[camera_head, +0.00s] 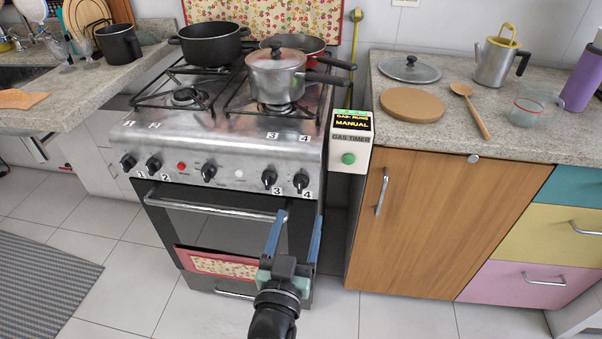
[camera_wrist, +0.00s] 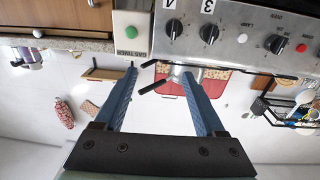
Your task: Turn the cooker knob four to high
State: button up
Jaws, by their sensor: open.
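Cooker knob four (camera_head: 301,181) is the rightmost black knob on the steel cooker front, above a "4" label. Its exact setting is too small to read. In the wrist view, knob four (camera_wrist: 173,29) is at the top, beside knob three (camera_wrist: 209,33). My gripper (camera_head: 297,220) is open and empty, with two blue fingers pointing up at the cooker, in front of the oven door and below knob four in the picture. In the wrist view, the gripper fingers (camera_wrist: 160,73) are spread apart, and nothing is between their tips. Knob four is apart from them.
The oven door handle (camera_head: 216,205) runs across just left of my fingers. A steel pot (camera_head: 275,78) and other pans stand on the hob. The floor in front is clear.

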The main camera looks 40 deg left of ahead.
aim_at(299, 188)
notch_tip(299, 188, down, 4)
jog(key=s+a, duration=0.1)
jog(key=s, duration=0.1)
jog(key=shift+g, duration=0.3)
jog(key=b+x, duration=0.1)
jog(key=x, duration=0.3)
jog(key=b+x, duration=0.1)
jog(key=x, duration=0.4)
jog(key=r+b+x, duration=0.1)
jog(key=x, duration=0.3)
jog(key=shift+w+a+b, duration=0.1)
jog(key=shift+a+b, duration=0.05)
jog(key=shift+b, duration=0.15)
jog(key=shift+f+y, duration=0.1)
jog(key=shift+y, duration=0.2)
grip_shut()
